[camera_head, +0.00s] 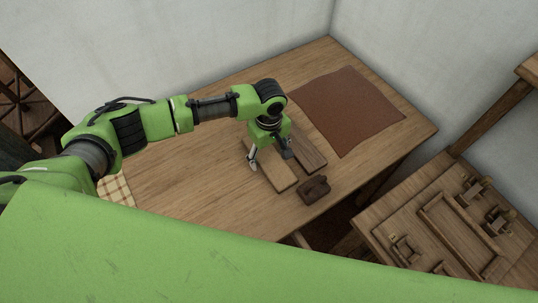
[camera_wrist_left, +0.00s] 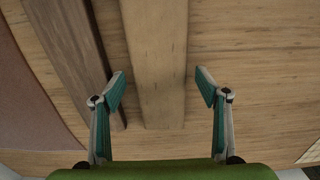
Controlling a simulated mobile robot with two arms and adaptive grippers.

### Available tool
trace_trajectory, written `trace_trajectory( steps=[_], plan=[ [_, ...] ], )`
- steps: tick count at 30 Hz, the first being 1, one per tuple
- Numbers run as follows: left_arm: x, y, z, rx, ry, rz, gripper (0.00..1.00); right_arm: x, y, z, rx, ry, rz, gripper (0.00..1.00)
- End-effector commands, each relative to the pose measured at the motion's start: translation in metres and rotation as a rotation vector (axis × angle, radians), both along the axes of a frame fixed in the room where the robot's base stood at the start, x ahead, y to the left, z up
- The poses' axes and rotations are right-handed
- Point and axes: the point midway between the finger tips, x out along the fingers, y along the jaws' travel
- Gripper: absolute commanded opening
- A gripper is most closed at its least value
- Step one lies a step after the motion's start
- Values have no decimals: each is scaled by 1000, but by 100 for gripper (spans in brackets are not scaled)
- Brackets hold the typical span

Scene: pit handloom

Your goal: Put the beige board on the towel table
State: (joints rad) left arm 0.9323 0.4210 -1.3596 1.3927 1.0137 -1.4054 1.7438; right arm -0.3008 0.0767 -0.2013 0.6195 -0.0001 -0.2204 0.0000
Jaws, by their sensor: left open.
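The beige board (camera_head: 277,178) lies flat on a wooden table (camera_head: 190,165), and my left gripper partly covers it in the head view. In the left wrist view the beige board (camera_wrist_left: 160,45) runs lengthwise between the two fingers. My left gripper (camera_head: 271,161) is open over the board, and its fingertips (camera_wrist_left: 160,91) stand apart on either side. A gap shows between each fingertip and the board's edges. A checked towel (camera_head: 115,188) lies at the left of the picture, partly hidden by my arm and green body. My right gripper does not show.
A darker brown board (camera_head: 308,154) lies close beside the beige one. A dark brown carved block (camera_head: 314,190) sits near the table's front edge. A reddish-brown cloth (camera_head: 347,110) covers the back right. A lower wooden table (camera_head: 375,224) with small wooden pieces stands at the right.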

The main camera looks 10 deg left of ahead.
Motion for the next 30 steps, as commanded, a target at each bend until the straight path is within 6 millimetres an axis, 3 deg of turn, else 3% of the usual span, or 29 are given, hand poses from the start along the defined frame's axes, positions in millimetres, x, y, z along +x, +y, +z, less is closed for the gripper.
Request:
trace_trajectory(
  steps=[15, 21, 30],
  plan=[
    [1, 0, 99, -1, -3, 0, 68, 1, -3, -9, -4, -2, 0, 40],
    [0, 0, 114, -1, -1, 1, 68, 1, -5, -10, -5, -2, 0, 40],
    [0, 0, 116, -1, -1, 0, 68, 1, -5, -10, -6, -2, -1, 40]
  ],
)
